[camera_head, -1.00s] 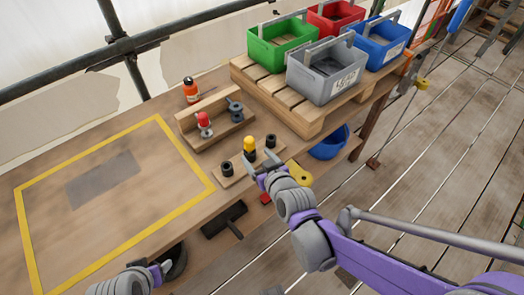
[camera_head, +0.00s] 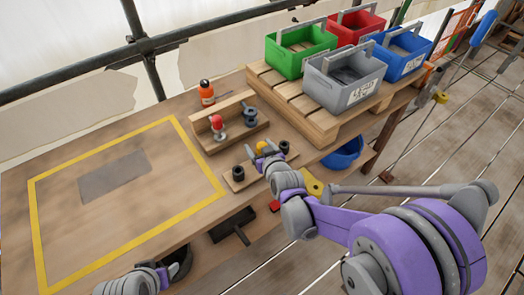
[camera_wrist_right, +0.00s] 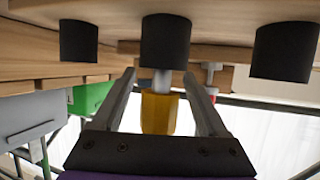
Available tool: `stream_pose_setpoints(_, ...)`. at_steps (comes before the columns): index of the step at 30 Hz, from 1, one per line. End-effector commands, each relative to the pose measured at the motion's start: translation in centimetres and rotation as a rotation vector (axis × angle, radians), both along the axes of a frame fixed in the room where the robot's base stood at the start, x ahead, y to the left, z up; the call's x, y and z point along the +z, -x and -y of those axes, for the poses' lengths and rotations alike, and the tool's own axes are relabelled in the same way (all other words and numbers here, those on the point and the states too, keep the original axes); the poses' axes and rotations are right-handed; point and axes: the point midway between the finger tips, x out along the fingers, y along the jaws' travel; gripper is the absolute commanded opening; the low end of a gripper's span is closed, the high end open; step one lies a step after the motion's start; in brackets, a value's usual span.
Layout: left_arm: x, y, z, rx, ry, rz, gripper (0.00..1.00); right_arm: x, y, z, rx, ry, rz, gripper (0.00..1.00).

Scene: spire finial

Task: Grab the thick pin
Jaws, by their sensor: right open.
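A yellow-topped pin (camera_head: 261,147) stands in the middle of a small wooden strip (camera_head: 236,185) and is partly hidden by my right gripper (camera_head: 266,158) in the head view. In the right wrist view, which looks inverted, the yellow pin (camera_wrist_right: 158,113) has a grey shank in a black collar (camera_wrist_right: 165,42). My right gripper (camera_wrist_right: 161,84) is open, with one finger on each side of the pin and visible gaps. A red-topped pin (camera_head: 216,122) stands on the rack behind. My left gripper (camera_head: 160,276) is at the bottom left; its jaws are unclear.
Black collars (camera_head: 239,173) stand at either end of the strip. The rack (camera_head: 202,130) and an orange bottle (camera_head: 206,93) are behind. A pallet (camera_head: 310,119) with several coloured crates is at the back right. The yellow-framed area (camera_head: 200,150) on the left is mostly clear.

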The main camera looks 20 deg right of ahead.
Motion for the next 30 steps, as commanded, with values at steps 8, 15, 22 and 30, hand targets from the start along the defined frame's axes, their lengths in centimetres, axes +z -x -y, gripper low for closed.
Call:
stream_pose_setpoints(8, 0.0, 0.01, 0.0, 0.0, 0.0, 0.0, 0.62, -0.02, -0.05, 0.0, 0.0, 0.0, 0.0, 0.65)
stream_pose_setpoints(15, 0.0, 0.0, 0.0, 0.0, 0.0, 0.0, 0.62, -0.02, -0.04, 0.0, 0.0, 0.0, 0.0, 0.22)
stream_pose_setpoints(22, 0.01, 0.0, 0.0, 0.0, 0.0, 0.0, 0.62, 0.0, -0.03, 0.01, 0.0, 0.0, 0.0, 0.0)
stream_pose_setpoints(30, 0.11, 0.0, 0.0, 0.0, 0.0, 0.0, 0.62, 0.4, -0.04, 0.01, 0.0, 0.0, 0.0, 0.0)
